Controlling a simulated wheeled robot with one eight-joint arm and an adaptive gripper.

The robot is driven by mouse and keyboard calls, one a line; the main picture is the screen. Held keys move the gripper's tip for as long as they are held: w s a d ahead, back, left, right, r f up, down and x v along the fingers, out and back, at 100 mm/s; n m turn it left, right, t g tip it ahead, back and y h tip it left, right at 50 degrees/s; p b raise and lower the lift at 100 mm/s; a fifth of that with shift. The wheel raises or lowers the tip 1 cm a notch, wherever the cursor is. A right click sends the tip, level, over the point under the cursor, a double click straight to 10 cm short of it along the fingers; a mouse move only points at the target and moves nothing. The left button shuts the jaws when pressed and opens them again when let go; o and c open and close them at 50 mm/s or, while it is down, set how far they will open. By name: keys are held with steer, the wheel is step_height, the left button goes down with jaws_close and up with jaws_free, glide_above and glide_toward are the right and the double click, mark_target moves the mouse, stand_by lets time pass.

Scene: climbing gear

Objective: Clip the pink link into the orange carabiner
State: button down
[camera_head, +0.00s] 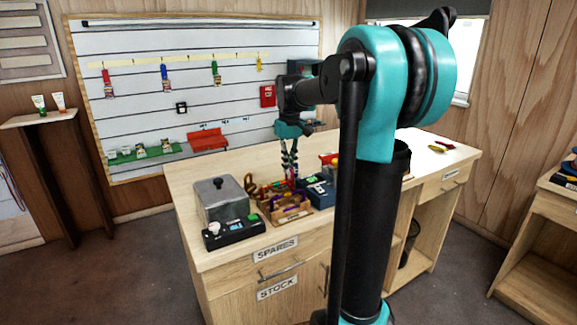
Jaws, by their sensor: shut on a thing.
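My gripper (289,172) points down over the workbench, above the back of a wooden tray. It is shut on a small pinkish piece at its fingertips, which looks like the pink link (291,182); the fingers partly hide it. An orange-brown curved piece (251,186) stands at the left of the tray and may be the orange carabiner, but it is too small to be sure. I see a gap between it and my gripper. Whether its gate is open cannot be seen.
The wooden tray (291,217) holds purple and yellow gear. A grey lidded box (221,199) and a black control box (234,233) stand to its left. A dark blue box (320,194) stands close on its right.

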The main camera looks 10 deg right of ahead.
stand_by(0.3)
steer(key=c, duration=1.4)
jaws_free()
steer(key=shift+o, duration=0.2)
steer(key=shift+r, duration=0.35)
steer(key=shift+d, duration=0.15)
steer(key=d, duration=0.1)
steer(key=w+d, duration=0.1)
steer(key=d, duration=0.1)
steer(key=shift+w+d, duration=0.1)
steer(key=shift+d, duration=0.15)
step_height(320, 180, up, 8)
stand_by(0.4)
